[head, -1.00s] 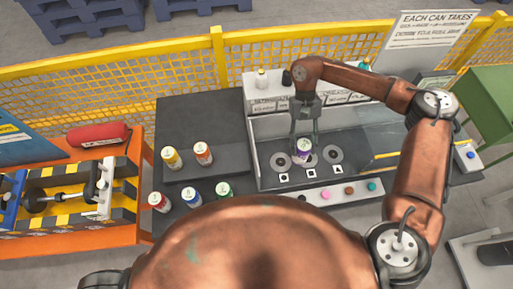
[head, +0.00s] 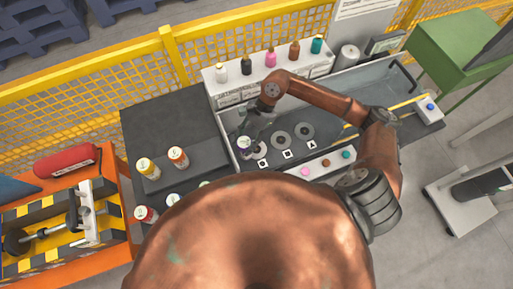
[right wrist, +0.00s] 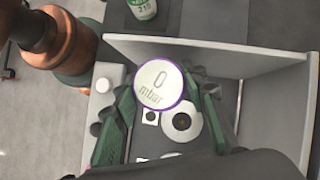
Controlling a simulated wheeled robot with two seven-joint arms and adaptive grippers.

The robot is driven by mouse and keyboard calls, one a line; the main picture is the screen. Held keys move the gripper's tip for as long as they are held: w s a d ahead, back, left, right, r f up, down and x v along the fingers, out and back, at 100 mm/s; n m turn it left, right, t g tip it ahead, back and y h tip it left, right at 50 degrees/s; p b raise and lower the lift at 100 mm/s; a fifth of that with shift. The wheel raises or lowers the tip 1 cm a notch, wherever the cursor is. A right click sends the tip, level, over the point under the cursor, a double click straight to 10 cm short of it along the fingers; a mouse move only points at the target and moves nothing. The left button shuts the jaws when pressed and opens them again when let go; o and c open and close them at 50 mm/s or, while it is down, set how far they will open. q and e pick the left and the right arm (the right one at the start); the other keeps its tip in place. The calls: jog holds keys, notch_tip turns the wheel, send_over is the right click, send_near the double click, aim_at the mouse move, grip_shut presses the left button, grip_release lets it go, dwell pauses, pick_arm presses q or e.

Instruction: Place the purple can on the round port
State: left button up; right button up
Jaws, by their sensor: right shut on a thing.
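The purple can (head: 244,143) is held upright in my right gripper (head: 250,138), at the left end of the trough. In the right wrist view its white lid (right wrist: 157,84) reads "0 mbar", with green fingers on both sides. The round port (head: 261,150) is the leftmost of three grey discs, just right of the can and partly hidden. Its disc shows in the right wrist view (right wrist: 183,122) beside a dot marker (right wrist: 150,118). I cannot tell the height of the can above the trough floor. My left gripper is not in view.
The middle port (head: 281,140) and right port (head: 304,131) are empty. The trough's left wall (right wrist: 205,48) is close to the can. Several bottles, such as the pink one (head: 270,57), stand on the back shelf. Yellow (head: 148,169) and orange (head: 178,157) cans stand to the left.

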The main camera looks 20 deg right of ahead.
jog(key=m+t, duration=0.1)
jog(key=m, duration=0.2)
jog(key=m+t, duration=0.1)
jog(key=shift+w+d+r+t+p, duration=0.3)
jog(key=shift+d+r, duration=0.05)
jog(key=shift+r, duration=0.05)
jog(key=w+d+r+m+t+h+p, duration=0.1)
jog(key=w+d+r+m+t+h, duration=0.1)
jog(key=d+m+t, duration=0.5)
notch_tip(320, 180, down, 10)
jog(key=a+m+g, duration=0.1)
jog(key=m+g, duration=0.1)
jog(key=shift+w+a+r+g+p, duration=0.2)
jog(key=shift+r+g+p, duration=0.05)
jog(key=shift+g+p, duration=0.05)
jog(key=shift+f, duration=0.1)
jog(key=o, duration=1.4)
jog(key=shift+o, duration=0.2)
jog(key=b+v, duration=0.1)
jog(key=v, duration=1.1)
